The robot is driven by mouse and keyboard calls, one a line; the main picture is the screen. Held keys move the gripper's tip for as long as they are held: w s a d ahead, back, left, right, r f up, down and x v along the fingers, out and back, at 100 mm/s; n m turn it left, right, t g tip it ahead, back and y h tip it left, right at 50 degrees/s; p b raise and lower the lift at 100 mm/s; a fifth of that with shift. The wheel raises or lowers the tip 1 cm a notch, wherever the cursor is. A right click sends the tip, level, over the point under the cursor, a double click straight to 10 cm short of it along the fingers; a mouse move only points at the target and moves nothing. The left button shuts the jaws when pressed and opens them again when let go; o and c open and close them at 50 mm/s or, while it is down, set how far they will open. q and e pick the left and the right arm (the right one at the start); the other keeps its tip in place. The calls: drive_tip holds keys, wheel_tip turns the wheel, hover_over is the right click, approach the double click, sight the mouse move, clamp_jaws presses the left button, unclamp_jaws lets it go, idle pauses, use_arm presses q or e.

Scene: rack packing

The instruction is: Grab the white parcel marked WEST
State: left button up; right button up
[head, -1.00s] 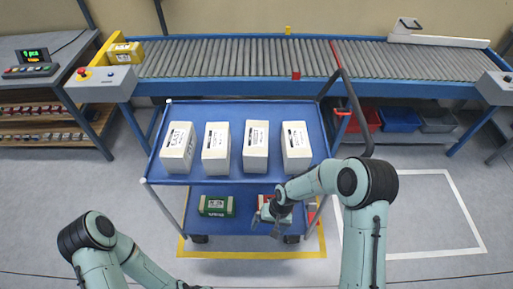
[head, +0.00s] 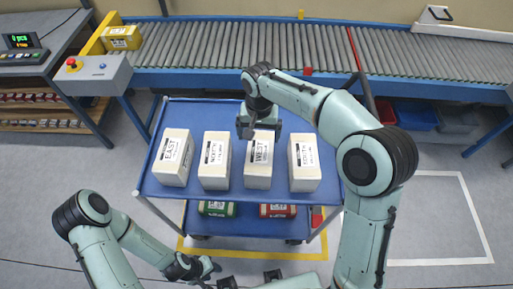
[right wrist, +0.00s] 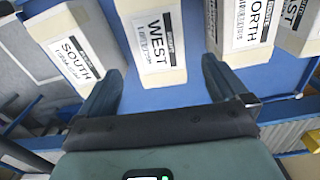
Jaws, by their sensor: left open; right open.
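The white parcel marked WEST (head: 260,160) stands on the upper deck of the blue cart, third from the left. In the right wrist view the WEST parcel (right wrist: 154,42) lies ahead, between the lines of the two fingers. My right gripper (head: 259,130) is open and empty at the far top end of the WEST parcel; its fingers (right wrist: 157,80) show apart in the wrist view. I cannot tell whether they touch it. My left gripper (head: 207,271) is open and empty at the front, below the cart.
White parcels marked EAST (head: 173,158), NORTH (head: 215,160) and SOUTH (head: 304,162) stand beside it with narrow gaps. The cart's lower shelf holds a green box (head: 217,208) and a red box (head: 278,211). A roller conveyor (head: 220,55) runs behind, with a yellow box (head: 121,38).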

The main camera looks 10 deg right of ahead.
sight(260, 151)
drive_tip(key=f, duration=0.4)
drive_tip(key=s+f, duration=0.1)
drive_tip(key=f, duration=0.2)
drive_tip(key=shift+b, duration=0.35)
drive_tip(key=f, duration=0.5)
drive_tip(key=shift+w+d+f, duration=0.15)
drive_tip(key=shift+w+f, duration=0.1)
drive_tip(key=shift+f, duration=0.15)
drive_tip(key=shift+r, duration=0.15)
drive_tip(key=c, duration=1)
